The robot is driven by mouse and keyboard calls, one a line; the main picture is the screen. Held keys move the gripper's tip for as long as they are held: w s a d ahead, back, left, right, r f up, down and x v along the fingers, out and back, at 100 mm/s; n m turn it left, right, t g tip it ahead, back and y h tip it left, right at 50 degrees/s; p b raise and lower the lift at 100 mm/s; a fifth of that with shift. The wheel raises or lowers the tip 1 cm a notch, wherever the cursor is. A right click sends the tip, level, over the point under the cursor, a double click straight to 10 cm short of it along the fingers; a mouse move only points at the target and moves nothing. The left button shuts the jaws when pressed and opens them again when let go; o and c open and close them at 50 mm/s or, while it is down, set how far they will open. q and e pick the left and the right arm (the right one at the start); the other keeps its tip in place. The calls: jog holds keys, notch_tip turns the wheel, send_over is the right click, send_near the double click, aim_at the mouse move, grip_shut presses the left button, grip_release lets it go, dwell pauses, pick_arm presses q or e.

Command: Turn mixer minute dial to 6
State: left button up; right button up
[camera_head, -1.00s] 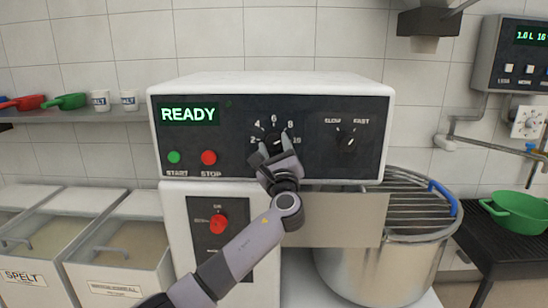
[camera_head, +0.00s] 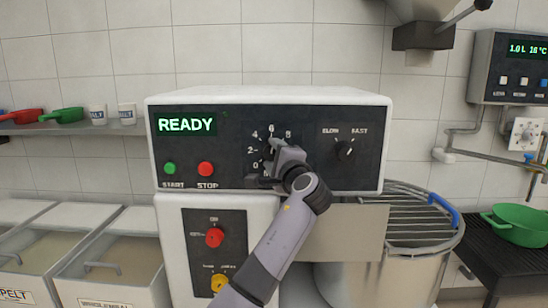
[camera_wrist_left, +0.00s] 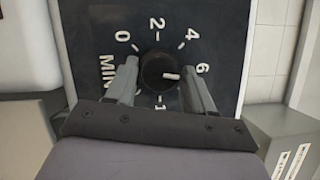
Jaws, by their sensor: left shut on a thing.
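The mixer minute dial is a round black knob with a white pointer mark, best seen in the left wrist view (camera_wrist_left: 158,72). Its pointer lies roughly toward the 6, though the view is turned; the 8 is hidden behind a finger. In the head view the dial (camera_head: 268,146) is largely covered by my left gripper (camera_head: 275,151). That gripper is shut on the dial, with one finger on each side of it in the left wrist view (camera_wrist_left: 160,82). The display (camera_head: 186,124) reads READY. My right gripper is not in view.
A green START button (camera_head: 169,168) and a red STOP button (camera_head: 206,168) sit left of the dial. A SLOW/FAST knob (camera_head: 344,150) is to its right. Below are a red knob (camera_head: 214,237) and a yellow knob (camera_head: 219,283). The mixer bowl (camera_head: 375,270) stands lower right.

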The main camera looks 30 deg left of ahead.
pick_arm(q)
jog(key=shift+n+h, duration=0.3)
jog(key=shift+n, duration=0.7)
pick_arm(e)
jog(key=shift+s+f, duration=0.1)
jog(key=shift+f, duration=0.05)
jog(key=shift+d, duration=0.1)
pick_arm(q)
jog(key=o, duration=0.9)
jog(key=shift+d, duration=0.1)
jog(key=v, duration=0.7)
jog(key=shift+r, duration=0.15)
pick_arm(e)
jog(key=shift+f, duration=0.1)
